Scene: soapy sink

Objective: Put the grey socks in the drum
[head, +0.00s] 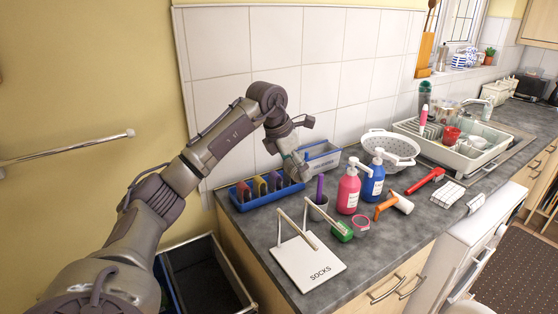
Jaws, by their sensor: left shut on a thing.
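My left gripper (298,170) reaches down over the right end of a blue tray (258,202) at the back left of the counter. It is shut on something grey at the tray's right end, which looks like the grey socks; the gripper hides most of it. A white board marked SOCKS (308,265), with upright white rods, lies near the counter's front left. My right gripper is out of view.
A grey labelled bin (322,158) stands right behind the gripper. A white appliance (465,257) is under the counter. A dark open box (205,277) is below left.

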